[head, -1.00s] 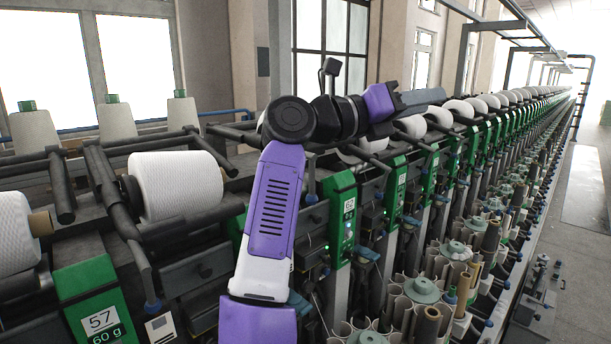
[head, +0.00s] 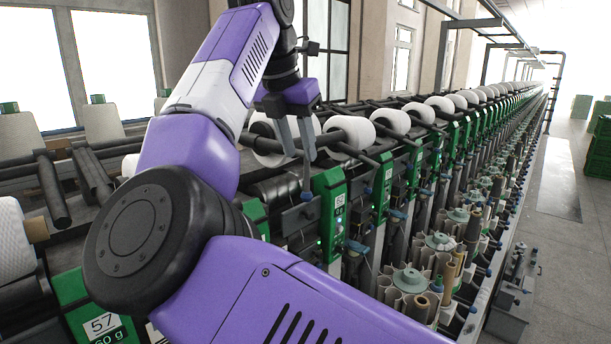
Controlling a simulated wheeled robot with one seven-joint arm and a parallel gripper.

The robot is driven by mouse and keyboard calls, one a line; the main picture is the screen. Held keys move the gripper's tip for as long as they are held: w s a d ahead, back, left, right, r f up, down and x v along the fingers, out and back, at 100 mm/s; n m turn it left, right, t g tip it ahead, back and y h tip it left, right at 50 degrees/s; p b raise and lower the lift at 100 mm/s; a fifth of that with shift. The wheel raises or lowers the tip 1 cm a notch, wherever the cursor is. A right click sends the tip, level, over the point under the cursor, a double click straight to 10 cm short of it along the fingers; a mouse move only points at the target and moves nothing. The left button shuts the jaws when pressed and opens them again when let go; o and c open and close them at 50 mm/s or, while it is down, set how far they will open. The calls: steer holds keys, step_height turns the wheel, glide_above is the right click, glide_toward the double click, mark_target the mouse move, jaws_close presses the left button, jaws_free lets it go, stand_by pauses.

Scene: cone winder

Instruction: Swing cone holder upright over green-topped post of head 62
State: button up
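My gripper (head: 300,156) hangs fingers-down in front of a white yarn cone (head: 263,128). Its two grey fingers show a gap between them, and nothing is seen held. A green panel with a small label (head: 338,203), seemingly head 62, stands below and right of the gripper; its digits are hard to read. The dark bars of the cone holder near the fingers are partly covered, and I cannot tell whether a finger touches them. Grey posts with green tops (head: 101,121) stand at the back left. The post behind head 62 is hidden behind my arm.
A row of white cones (head: 391,121) runs away to the right. Tubes and bobbins (head: 412,281) crowd the machine's front.

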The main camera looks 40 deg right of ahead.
mark_target(305, 169)
steer(key=shift+p+x, duration=1)
steer(key=shift+x, duration=2.85)
steer(key=shift+c, duration=0.2)
steer(key=shift+r, duration=0.1)
jaws_close()
